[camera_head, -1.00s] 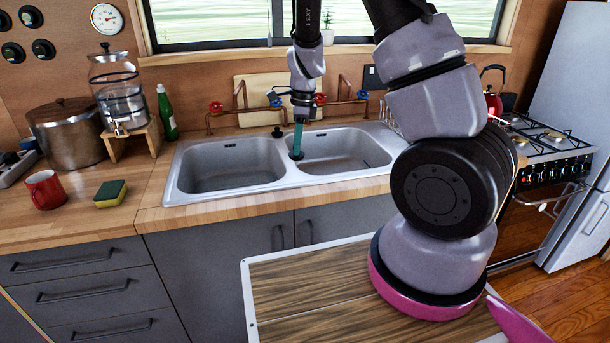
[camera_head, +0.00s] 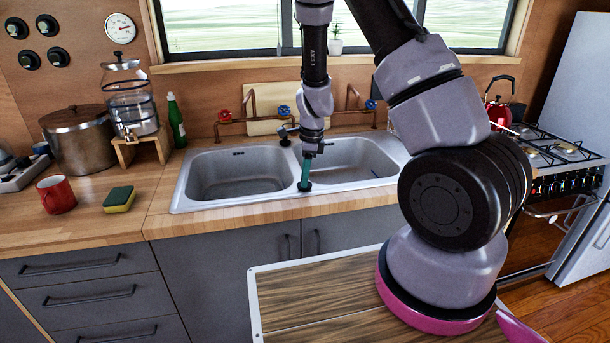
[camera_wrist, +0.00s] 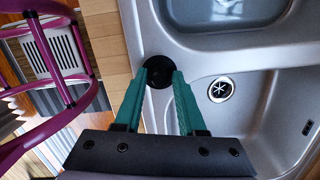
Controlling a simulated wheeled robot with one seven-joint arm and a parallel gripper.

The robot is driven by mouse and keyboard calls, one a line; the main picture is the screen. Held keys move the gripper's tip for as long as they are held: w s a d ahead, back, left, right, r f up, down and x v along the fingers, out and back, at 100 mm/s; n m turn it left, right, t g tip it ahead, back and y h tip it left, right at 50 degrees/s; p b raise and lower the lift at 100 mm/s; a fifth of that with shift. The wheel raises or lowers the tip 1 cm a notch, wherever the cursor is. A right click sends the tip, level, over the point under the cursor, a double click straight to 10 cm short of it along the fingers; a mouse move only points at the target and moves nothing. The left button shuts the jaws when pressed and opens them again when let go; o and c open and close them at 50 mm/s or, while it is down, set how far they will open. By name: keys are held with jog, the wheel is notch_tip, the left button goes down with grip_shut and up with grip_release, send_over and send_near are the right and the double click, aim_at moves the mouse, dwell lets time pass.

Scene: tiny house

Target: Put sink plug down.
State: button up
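The sink plug (camera_head: 304,187) is a small black round piece at the front end of the ridge between the two basins of the steel sink (camera_head: 238,199). My gripper (camera_head: 306,178) points down at it, with its teal fingers reaching the plug. In the wrist view the plug (camera_wrist: 158,70) shows between the tips of my gripper (camera_wrist: 163,74), one finger at each side, and the fingers appear shut on it. The plug looks at or very near the rim; whether it bears fully on the metal cannot be told.
Red-handled and blue-handled taps (camera_head: 284,109) stand behind the sink. A red mug (camera_head: 56,194) and a sponge (camera_head: 119,199) are on the left counter, with a pot (camera_head: 78,142) and a green bottle (camera_head: 176,122) behind. A drain (camera_wrist: 220,89) shows in one basin.

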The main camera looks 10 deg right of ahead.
jog(key=shift+o, duration=0.3)
jog(key=shift+r, duration=0.1)
jog(key=shift+r, duration=0.2)
notch_tip(320, 180, up, 12)
jog(key=d, duration=0.1)
notch_tip(320, 180, up, 17)
jog(key=n+t+y, duration=0.2)
jog(key=n+t, duration=0.1)
jog(key=n, duration=0.5)
send_over(310, 185)
jog(key=s+d, duration=0.2)
jog(key=s, duration=0.7)
jog(key=s+d+r+n+t, duration=0.1)
jog(key=s+r+n+t, duration=0.1)
jog(key=s+r+n, duration=0.2)
jog(key=s+d+r+n+t+h, duration=0.1)
jog(key=s+r+n, duration=0.3)
jog(key=s, duration=0.5)
jog(key=shift+t, duration=0.4)
jog(key=shift+w+d, duration=0.1)
dwell(2.5)
